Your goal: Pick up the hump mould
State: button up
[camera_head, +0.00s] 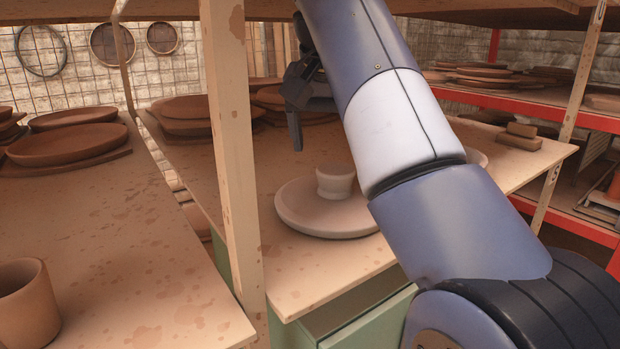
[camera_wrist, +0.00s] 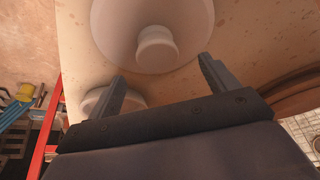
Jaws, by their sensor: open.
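The hump mould (camera_head: 312,215) looks like a pale, wide round dish-like body with a short knob on top. It sits on the middle shelf board, near its front edge. In the wrist view the mould (camera_wrist: 125,22) is at the top, its knob (camera_wrist: 157,48) pointing toward the camera. My gripper (camera_head: 296,138) hangs above and behind the mould, apart from it. In the wrist view its two fingers (camera_wrist: 162,72) are spread with nothing between them, and the knob shows just beyond the fingertips. My arm hides the mould's right edge in the head view.
A second pale round piece (camera_wrist: 95,100) lies near the mould, partly behind a finger. A wooden post (camera_head: 236,150) stands left of the mould. Stacked brown plates (camera_head: 185,127) lie behind. Red shelving (camera_head: 590,118) is at right; a brown pot (camera_head: 25,305) is front left.

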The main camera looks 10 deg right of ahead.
aim_at(336, 168)
jog(key=shift+w+f, duration=0.25)
jog(key=shift+w, duration=0.1)
jog(key=shift+d+f, duration=0.1)
jog(key=shift+f, duration=0.65)
jog(key=shift+d+x, duration=0.15)
jog(key=shift+x, duration=1.2)
jog(key=shift+d+x, duration=0.15)
jog(key=shift+x, duration=1.15)
jog(key=shift+r, duration=0.1)
jog(key=c, duration=1.7)
